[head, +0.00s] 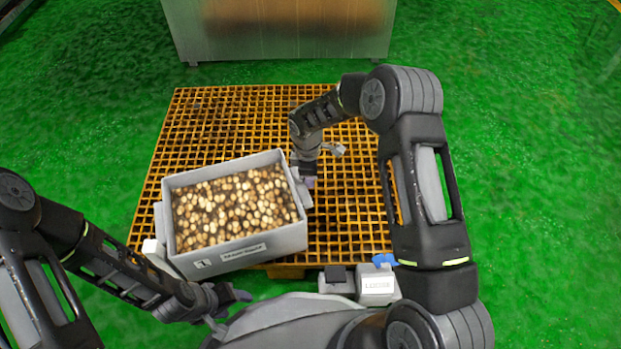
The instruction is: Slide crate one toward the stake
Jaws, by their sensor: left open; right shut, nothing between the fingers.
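Crate one (284,241) is a grey open box with a "1" on its front label, filled with small round tan and brown pieces. It sits slightly turned on the front left of an orange grid platform (345,215). My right gripper (308,183) is shut with nothing in it, at the crate's right end beside the handle; I cannot tell if it touches. My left gripper (236,312) is open and empty, in front of the crate and apart from it. I cannot make out a stake in this view.
A grey box with a white label (377,287) and a blue piece (383,260) on top stand at the front right. A large metal cabinet (285,35) stands at the back. The grid is clear behind the crate. Green floor (500,150) surrounds it.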

